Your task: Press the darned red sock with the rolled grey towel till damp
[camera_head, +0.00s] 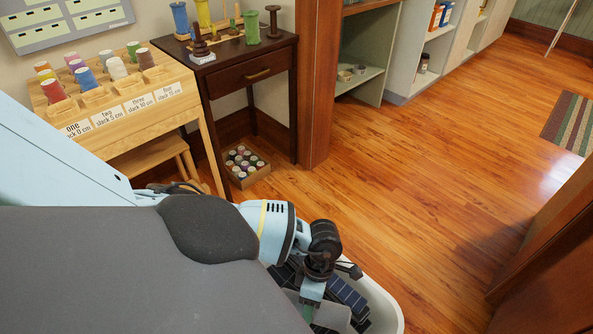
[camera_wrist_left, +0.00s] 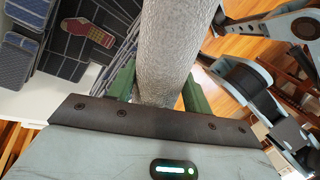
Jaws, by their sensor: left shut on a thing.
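The rolled grey towel (camera_wrist_left: 166,45) stands out between the green fingers of my left gripper (camera_wrist_left: 155,88) in the left wrist view. The gripper is shut on it. A small red piece with a pale patch, which looks like the darned red sock (camera_wrist_left: 89,32), lies on dark blue gridded panels to the left of the towel, apart from it in the picture. In the head view my left gripper (camera_head: 309,301) points down over a white tub at the bottom, and the sock cannot be made out there. My right gripper is not in view.
The white tub (camera_head: 391,311) holds dark blue blocks. A wooden thread rack (camera_head: 185,100) and a dark side table (camera_head: 230,73) stand at the back left, with a box of spools (camera_head: 262,170) on the floor. Open wooden floor (camera_head: 420,170) lies to the right.

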